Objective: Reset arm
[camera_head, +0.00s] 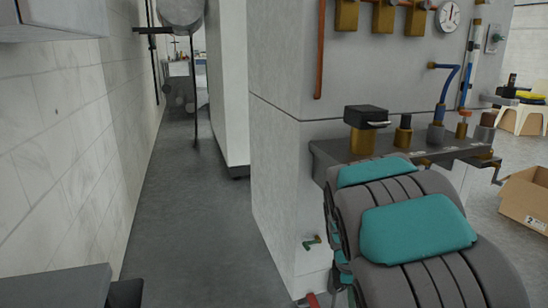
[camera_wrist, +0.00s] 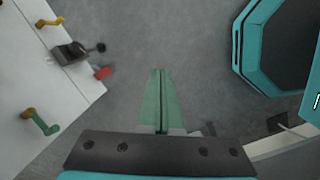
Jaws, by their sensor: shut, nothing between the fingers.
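My gripper (camera_wrist: 160,72) shows in the wrist view with its two green fingers together. It is shut and empty, pointing over bare grey floor (camera_wrist: 140,30). My grey and teal arm (camera_head: 420,230) fills the lower right of the head view, bent in front of the washer cabinet (camera_head: 285,150). My gripper itself is hidden or out of frame in the head view.
A shelf of fittings (camera_head: 395,150) sits behind my arm. In the wrist view, a green handle (camera_wrist: 40,122) and a red handle (camera_wrist: 103,73) stick out left of my fingers. A cardboard box (camera_head: 525,198) lies right. The corridor floor (camera_head: 185,220) is clear.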

